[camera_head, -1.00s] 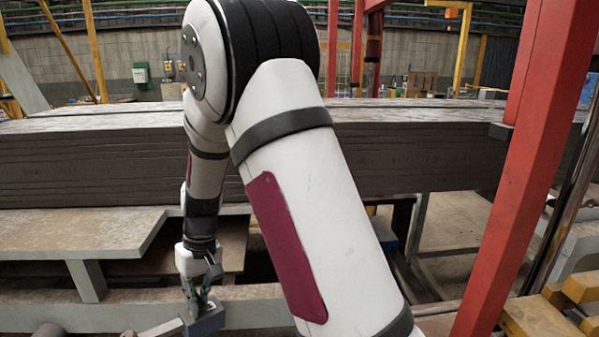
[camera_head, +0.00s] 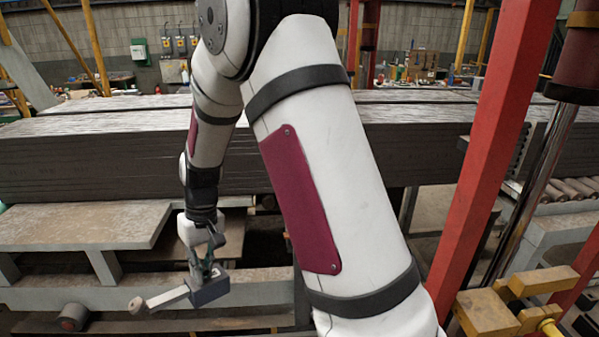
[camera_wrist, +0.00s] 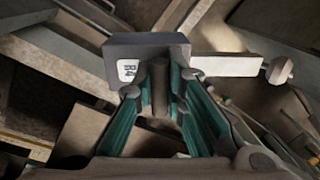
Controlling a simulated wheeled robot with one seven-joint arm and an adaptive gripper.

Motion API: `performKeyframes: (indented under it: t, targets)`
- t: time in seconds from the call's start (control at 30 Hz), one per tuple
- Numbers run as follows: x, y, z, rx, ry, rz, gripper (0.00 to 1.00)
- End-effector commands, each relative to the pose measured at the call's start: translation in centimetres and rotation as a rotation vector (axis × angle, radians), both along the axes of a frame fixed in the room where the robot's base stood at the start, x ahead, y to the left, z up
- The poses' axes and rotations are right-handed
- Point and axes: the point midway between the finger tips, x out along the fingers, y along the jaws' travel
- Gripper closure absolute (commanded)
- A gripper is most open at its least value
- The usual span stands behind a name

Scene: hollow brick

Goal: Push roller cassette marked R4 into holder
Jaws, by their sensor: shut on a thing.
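The roller cassette marked R4 (camera_wrist: 120,55) is a dark grey block with a white R4 label and a pale bar with a small knob sticking out of one side. It also shows in the head view (camera_head: 209,288), with its bar pointing to the left. My gripper (camera_wrist: 160,90) is shut on a dark upright post or grip on the cassette and holds it. In the head view my gripper (camera_head: 203,270) hangs at the lower left, in front of a grey beam. I cannot make out the holder for certain.
A stack of long grey slabs (camera_head: 90,160) lies behind my arm. A dusty steel table (camera_head: 80,226) is at the left. A red post (camera_head: 490,150) and yellow blocks (camera_head: 520,300) stand at the right. A roller end (camera_head: 72,317) shows at the lower left.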

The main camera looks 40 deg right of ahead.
Motion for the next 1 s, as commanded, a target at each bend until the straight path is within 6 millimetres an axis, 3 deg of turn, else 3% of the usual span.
performKeyframes:
  t: [0.2,0.57,0.77,1.0]
  targets:
    - [0.1,-0.2,0.4,-0.021,-0.003,-0.011,1.0]
    - [-2.1,-5.0,2.7,-0.041,0.006,-0.446,1.0]
    - [-3.6,-8.4,4.3,-0.054,0.016,-0.755,1.0]
    - [-6.3,-14.8,7.3,-0.07,0.048,-1.328,1.0]
